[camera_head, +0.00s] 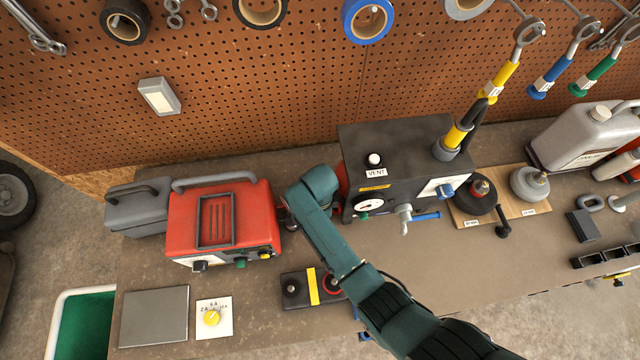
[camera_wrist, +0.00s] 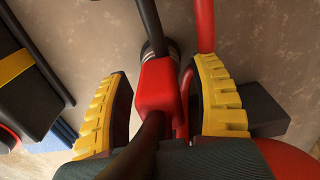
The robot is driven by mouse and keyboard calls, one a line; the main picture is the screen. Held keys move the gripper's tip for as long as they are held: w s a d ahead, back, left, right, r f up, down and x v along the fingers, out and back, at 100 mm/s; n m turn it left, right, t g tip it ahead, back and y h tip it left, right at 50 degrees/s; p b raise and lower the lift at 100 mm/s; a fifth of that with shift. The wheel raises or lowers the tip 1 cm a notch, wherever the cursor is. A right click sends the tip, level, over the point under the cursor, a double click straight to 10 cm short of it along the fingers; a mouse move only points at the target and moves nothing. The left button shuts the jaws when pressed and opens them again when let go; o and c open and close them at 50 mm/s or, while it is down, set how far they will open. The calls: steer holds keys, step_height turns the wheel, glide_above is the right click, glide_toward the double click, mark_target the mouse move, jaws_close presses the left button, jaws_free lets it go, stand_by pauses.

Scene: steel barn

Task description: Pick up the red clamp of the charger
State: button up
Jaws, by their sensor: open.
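The red clamp (camera_wrist: 157,88) shows in the wrist view as a red handle with a dark cable running over its near end. My gripper (camera_wrist: 161,72) is open, with one yellow ribbed pad on each side of this red handle. A gap shows on the left; the right pad is closer, and I cannot tell whether it touches. The red charger (camera_head: 222,218) stands on the bench in the head view, just left of my gripper. In that view my wrist hides most of the clamp and the fingers.
A dark grey vent unit (camera_head: 395,150) stands close right of my wrist. A black box with a yellow stripe (camera_head: 313,287) lies below my forearm. A grey case (camera_head: 137,207) is left of the charger. The pegboard (camera_head: 240,100) rises behind the bench (camera_head: 150,265).

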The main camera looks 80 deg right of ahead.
jaws_close()
stand_by(0.3)
stand_by(0.3)
